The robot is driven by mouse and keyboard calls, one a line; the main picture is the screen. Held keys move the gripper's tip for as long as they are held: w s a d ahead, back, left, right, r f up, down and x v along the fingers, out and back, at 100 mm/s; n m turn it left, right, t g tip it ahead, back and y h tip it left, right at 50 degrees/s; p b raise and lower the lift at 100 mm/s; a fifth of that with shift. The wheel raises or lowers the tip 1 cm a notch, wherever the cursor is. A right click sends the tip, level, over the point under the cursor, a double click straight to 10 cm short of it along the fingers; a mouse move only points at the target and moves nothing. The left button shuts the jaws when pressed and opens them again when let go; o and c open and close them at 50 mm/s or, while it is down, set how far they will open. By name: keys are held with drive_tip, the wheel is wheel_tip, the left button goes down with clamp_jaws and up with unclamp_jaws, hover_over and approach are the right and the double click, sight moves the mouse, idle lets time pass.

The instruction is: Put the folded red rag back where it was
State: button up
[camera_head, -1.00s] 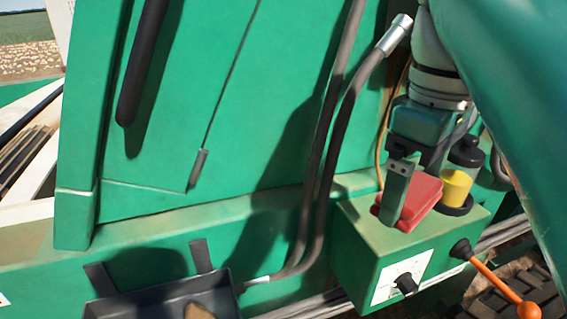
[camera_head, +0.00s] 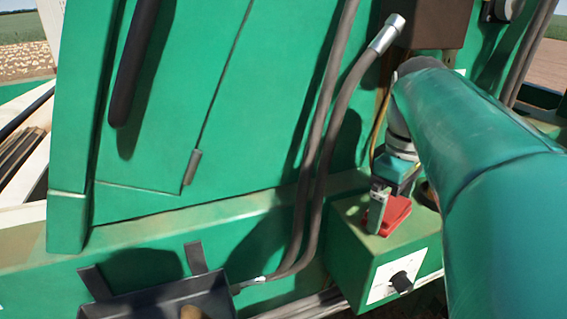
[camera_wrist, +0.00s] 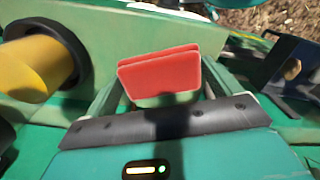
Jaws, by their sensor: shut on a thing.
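The folded red rag (camera_head: 398,212) is between the fingers of my gripper (camera_head: 379,208), at the top of the green control box (camera_head: 348,248) in the head view. In the wrist view the rag (camera_wrist: 160,74) shows as two stacked red layers between the two fingers of my gripper (camera_wrist: 160,95), which is shut on it. I cannot tell whether the rag touches the box top. My own arm hides the right part of the box in the head view.
A yellow knob with a black collar (camera_wrist: 38,68) is close to the left of my gripper in the wrist view. A dark tray (camera_head: 165,300) hangs at lower left in the head view. Grey hoses (camera_head: 318,180) run down just left of the box.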

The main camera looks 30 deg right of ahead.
sight(391, 207)
drive_tip(key=o, duration=0.6)
wheel_tip(391, 207, up, 12)
drive_tip(key=shift+r, duration=0.1)
idle(0.4)
